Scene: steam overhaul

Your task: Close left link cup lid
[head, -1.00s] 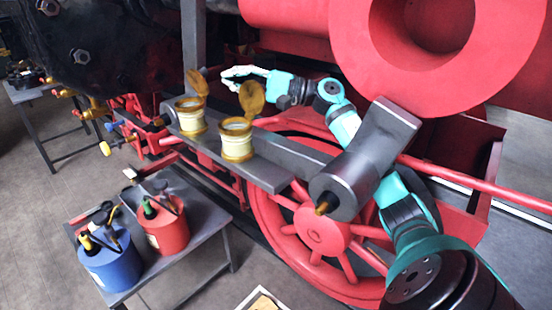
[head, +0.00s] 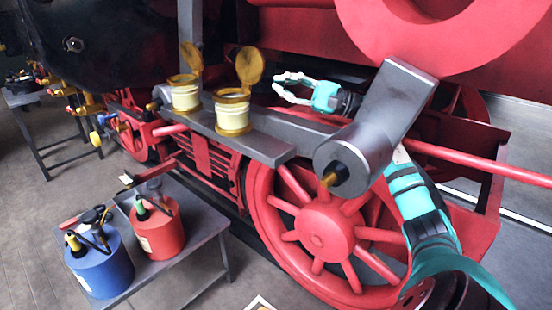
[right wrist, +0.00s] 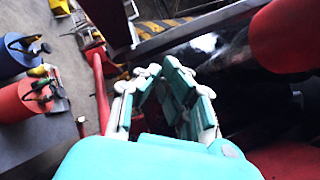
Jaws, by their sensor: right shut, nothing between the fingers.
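Two cream cups with brass rims stand on the grey link rod in the head view. The left link cup (head: 186,96) has its brass lid (head: 191,58) raised upright. The right cup (head: 232,112) also has its round lid (head: 250,66) standing open. My right gripper (head: 279,88), white-fingered and teal, is to the right of the right cup's lid, apart from it. It is shut and empty. In the right wrist view the gripper (right wrist: 158,72) shows its fingers close up, with neither cup recognizable. My left gripper is not in view.
The grey rod (head: 265,149) runs below the cups to a large grey crank (head: 375,130) in front of my right arm. A red wheel (head: 325,235) is below. Blue (head: 101,265) and red (head: 158,230) cans stand on a low table. A grey upright post rises behind the left cup.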

